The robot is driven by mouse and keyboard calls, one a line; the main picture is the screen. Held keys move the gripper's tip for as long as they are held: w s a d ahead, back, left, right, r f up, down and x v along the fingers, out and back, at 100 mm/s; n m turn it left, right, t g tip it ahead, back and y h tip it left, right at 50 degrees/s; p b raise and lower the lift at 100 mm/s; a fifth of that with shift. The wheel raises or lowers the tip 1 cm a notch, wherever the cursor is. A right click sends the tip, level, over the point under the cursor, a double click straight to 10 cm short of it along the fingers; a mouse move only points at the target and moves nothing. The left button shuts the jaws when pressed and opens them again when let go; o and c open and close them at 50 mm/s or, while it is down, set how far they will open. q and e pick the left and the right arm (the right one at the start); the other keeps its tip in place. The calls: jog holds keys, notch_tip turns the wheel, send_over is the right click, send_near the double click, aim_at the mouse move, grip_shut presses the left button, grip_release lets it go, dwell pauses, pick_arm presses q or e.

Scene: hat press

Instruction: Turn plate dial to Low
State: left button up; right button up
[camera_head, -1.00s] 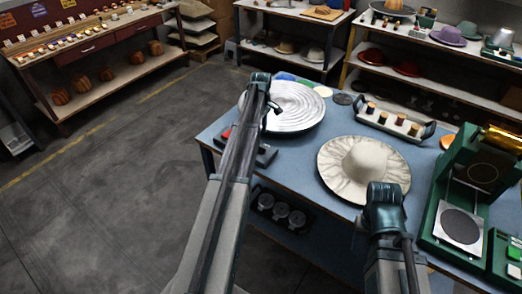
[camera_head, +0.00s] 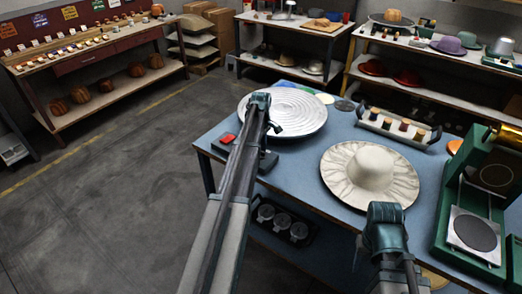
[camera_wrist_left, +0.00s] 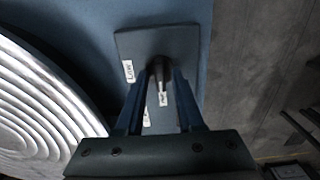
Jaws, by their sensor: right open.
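The plate dial's dark panel (camera_wrist_left: 182,45) lies on the blue table beside the silver ridged plate (camera_wrist_left: 25,110). A white "Low" label (camera_wrist_left: 128,71) is on its left side, and other small labels show partly between my fingers. The dial knob (camera_wrist_left: 158,72) is between the fingertips of my left gripper (camera_wrist_left: 162,78); I cannot tell whether they touch it. In the head view my left arm hides most of the left gripper (camera_head: 270,135) and the panel next to the ridged plate (camera_head: 290,108). My right gripper (camera_head: 385,232) is at the front right, its jaws hard to make out.
A cream brimmed hat (camera_head: 366,172) lies on the blue table (camera_head: 310,150). A tray of spools (camera_head: 398,125) stands behind it, and a green press (camera_head: 470,215) at the right. A red-topped item (camera_head: 228,138) is near the left edge. Floor is free at left.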

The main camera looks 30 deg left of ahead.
pick_arm(q)
grip_shut()
jog(key=m, duration=1.4)
jog(key=shift+m, duration=2)
